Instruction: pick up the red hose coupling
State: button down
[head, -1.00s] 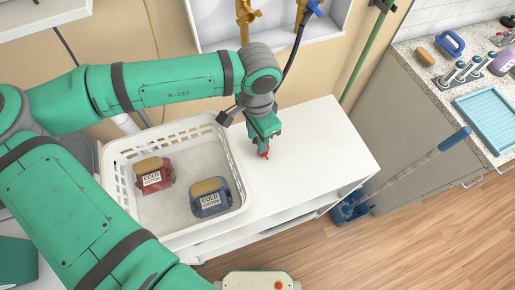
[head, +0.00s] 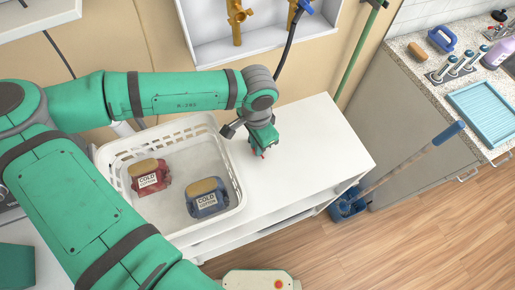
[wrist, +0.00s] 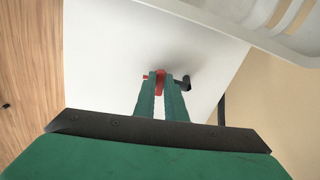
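The red hose coupling (wrist: 160,80) is between the two fingertips of my gripper (wrist: 162,88) in the wrist view. My fingers are close together, with the red body against both of them. A small red part sticks out on the left and a dark part on the right. In the head view my gripper (head: 263,149) points down over the white shelf top, right of the basket. Only a little of the red coupling (head: 262,156) shows below the fingers there. I cannot tell whether it touches the shelf top.
A white basket (head: 228,218) holds a red and a blue container labelled COLD. The white shelf top (head: 325,140) is clear to the right. A blue-handled tool (head: 405,160) leans beside the shelf. A wall niche (head: 270,52) with brass fittings and a dark hose is behind.

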jog(key=shift+r, duration=0.1)
jog(key=shift+r, duration=0.45)
notch_tip(320, 180, up, 2)
jog(key=shift+d+r, duration=0.15)
jog(key=shift+r, duration=0.05)
jog(key=s+d+r, duration=0.5)
jog(key=d+r, duration=0.4)
jog(key=d, duration=0.3)
jog(key=shift+s+d+r, duration=0.15)
jog(key=shift+d+r, duration=0.1)
jog(key=shift+d, duration=0.1)
jog(key=shift+a, duration=0.15)
